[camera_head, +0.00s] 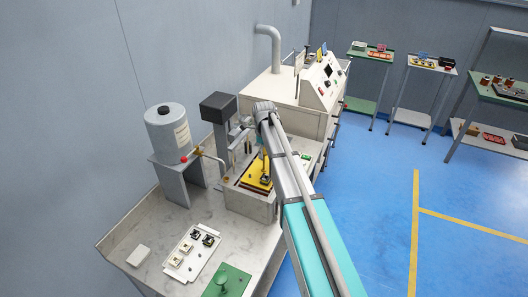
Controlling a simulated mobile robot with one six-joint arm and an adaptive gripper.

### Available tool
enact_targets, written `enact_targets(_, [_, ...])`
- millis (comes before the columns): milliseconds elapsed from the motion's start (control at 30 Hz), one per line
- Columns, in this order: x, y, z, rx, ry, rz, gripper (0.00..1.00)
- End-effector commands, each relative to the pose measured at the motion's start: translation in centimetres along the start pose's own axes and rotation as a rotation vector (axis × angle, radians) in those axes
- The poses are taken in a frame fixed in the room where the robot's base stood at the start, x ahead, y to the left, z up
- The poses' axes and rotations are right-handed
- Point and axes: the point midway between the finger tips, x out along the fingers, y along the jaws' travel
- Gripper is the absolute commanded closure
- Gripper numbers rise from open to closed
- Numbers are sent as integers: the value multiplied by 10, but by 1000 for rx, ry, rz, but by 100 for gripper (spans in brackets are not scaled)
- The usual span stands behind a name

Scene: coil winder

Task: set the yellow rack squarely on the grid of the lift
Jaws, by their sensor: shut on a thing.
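The yellow rack (250,179) is small in view, in the mouth of a grey open-topped box on the bench. A dark edge or grid (241,186) shows around it. The grid of the lift cannot be made out clearly under the rack. My gripper (265,178) points down at the rack's right part and is shut on it. My arm comes in from the lower right and hides part of the box's right side. I cannot tell from here whether the rack touches the grid or sits square.
A black-headed column (219,107) stands close behind the box. A grey tank (170,132) on a stand with a spout is to its left. A white plate with parts (190,254) and a green fixture (228,281) lie in front. A cream control cabinet (318,90) stands behind.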

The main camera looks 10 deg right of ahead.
Motion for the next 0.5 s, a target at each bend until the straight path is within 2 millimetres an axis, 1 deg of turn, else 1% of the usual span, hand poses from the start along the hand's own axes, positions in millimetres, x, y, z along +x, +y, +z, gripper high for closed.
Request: enact_targets(500, [10,0,0,1,0,0,93])
